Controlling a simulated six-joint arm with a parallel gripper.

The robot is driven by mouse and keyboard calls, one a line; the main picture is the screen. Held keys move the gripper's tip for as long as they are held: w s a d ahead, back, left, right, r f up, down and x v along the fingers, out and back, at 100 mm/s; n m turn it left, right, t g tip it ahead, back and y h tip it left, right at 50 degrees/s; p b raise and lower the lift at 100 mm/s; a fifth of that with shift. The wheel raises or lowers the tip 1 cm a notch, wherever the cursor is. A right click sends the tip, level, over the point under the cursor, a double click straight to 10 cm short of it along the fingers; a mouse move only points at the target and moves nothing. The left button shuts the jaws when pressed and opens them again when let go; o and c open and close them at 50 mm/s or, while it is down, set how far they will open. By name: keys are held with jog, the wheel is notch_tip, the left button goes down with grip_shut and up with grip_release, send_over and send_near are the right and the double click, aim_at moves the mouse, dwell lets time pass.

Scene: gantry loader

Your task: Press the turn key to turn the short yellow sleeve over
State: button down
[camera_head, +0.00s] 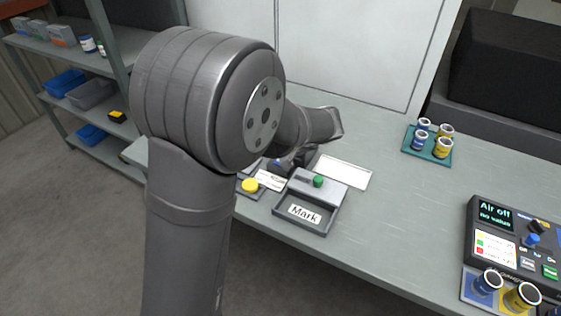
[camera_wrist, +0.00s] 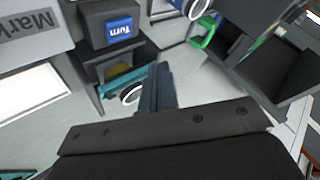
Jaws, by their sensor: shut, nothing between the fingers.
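The turn key (camera_wrist: 122,28) is a blue block lettered "Turn" on a dark housing, at the upper left of the wrist view. My gripper (camera_wrist: 155,80) is shut and empty, its fingertips below and to the right of the key, apart from it in the picture. Under the key, a dark opening shows something yellow (camera_wrist: 120,70), in shade. Beside it a white-rimmed ring (camera_wrist: 131,95) shows by a teal part, partly covered by my fingers. I cannot tell whether either is the short yellow sleeve. In the head view my arm hides most of this spot.
A grey "Mark" box (camera_head: 305,213) with a green button and a round yellow button (camera_head: 250,186) stand nearby. A green tray (camera_head: 417,151) holds blue and yellow sleeves. A control panel (camera_head: 510,245) reads "Air off, no value". The bench middle is clear.

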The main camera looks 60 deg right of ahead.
jog(key=shift+f, duration=2.7)
jog(key=shift+f, duration=0.4)
jog(key=shift+f, duration=0.35)
dwell(0.4)
dwell(0.3)
jog(key=shift+r, duration=0.8)
